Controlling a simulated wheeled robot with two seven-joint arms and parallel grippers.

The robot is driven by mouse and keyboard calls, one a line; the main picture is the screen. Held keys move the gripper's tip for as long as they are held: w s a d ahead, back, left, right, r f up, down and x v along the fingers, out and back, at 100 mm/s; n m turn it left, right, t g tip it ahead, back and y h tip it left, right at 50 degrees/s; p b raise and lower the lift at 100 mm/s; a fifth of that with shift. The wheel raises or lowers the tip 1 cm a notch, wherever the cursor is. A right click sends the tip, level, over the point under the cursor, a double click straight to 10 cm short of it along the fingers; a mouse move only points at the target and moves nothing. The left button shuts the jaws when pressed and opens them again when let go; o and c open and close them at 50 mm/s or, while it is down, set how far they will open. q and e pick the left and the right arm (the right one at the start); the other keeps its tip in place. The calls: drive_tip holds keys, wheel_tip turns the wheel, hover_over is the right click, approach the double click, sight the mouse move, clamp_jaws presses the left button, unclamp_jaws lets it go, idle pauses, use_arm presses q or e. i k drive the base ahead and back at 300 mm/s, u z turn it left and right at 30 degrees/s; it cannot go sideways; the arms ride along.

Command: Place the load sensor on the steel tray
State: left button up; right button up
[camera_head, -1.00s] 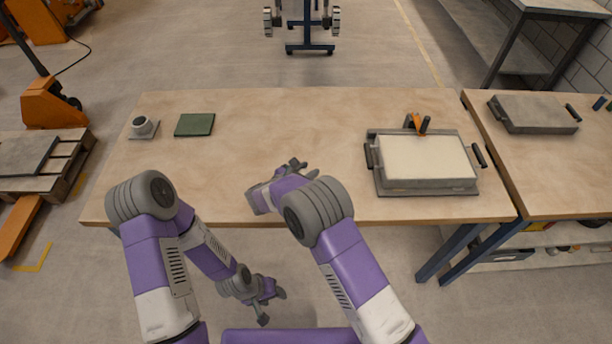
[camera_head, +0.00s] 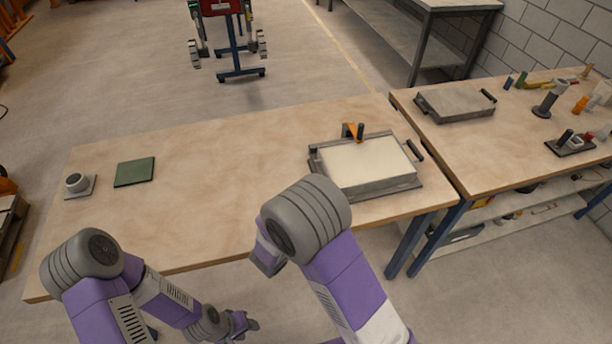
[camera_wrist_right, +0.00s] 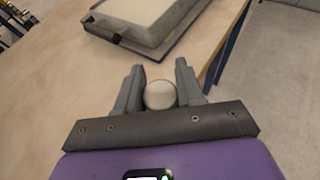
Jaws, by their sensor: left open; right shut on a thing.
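My right gripper (camera_wrist_right: 160,92) is shut on a pale round-topped thing (camera_wrist_right: 160,95) in the right wrist view. Only its top shows between the fingers; it may be the load sensor. My left gripper (camera_head: 238,325) is open and empty, low in front of the table's near edge. A flat grey tray (camera_head: 455,103) with dark handles lies on the right bench and looks like the steel tray. It is well away from both grippers.
A sandbed (camera_head: 365,170) with a pale fill and grey rim sits at the right of the wooden table (camera_head: 230,160). A green pad (camera_head: 134,172) and a grey cup on a plate (camera_head: 76,183) lie left. Tools (camera_head: 545,100) crowd the right bench. The table's middle is clear.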

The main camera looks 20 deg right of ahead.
sight(362, 167)
drive_tip(key=u, duration=1.65)
drive_tip(key=k, duration=0.95)
drive_tip(key=z, duration=1.7)
drive_tip(key=i, duration=1)
